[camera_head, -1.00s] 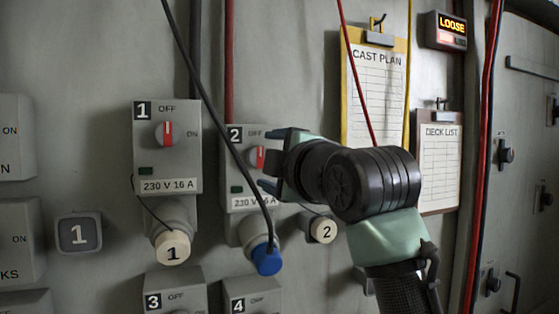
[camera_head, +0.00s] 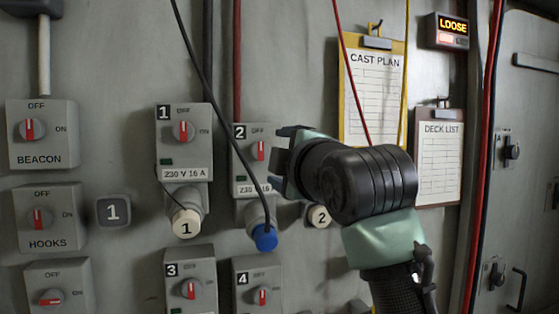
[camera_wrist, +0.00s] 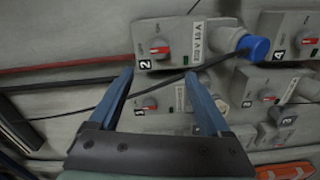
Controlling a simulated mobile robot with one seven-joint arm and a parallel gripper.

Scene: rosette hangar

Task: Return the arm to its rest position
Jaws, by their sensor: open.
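My gripper (camera_head: 283,160) is raised in front of the wall, just right of the socket box marked 2 (camera_head: 241,178), and it is empty. In the wrist view my gripper (camera_wrist: 158,82) has its two blue fingers spread apart, with nothing between them but the wall panel behind. Box 2 also shows in the wrist view (camera_wrist: 190,42), beyond the fingertips. A blue plug (camera_head: 264,238) is in the socket of box 2, and a dark cable runs up from it. My forearm reaches in from the lower right.
Box 1 (camera_head: 199,143), box 3 (camera_head: 203,264) and box 4 (camera_head: 243,306) are around. BEACON (camera_head: 60,145) and HOOKS (camera_head: 60,228) switches are at left. The CAST PLAN board (camera_head: 386,98), DECK LIST board (camera_head: 425,170) and a LOOSE sign (camera_head: 436,40) are at right. Loose cables hang nearby.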

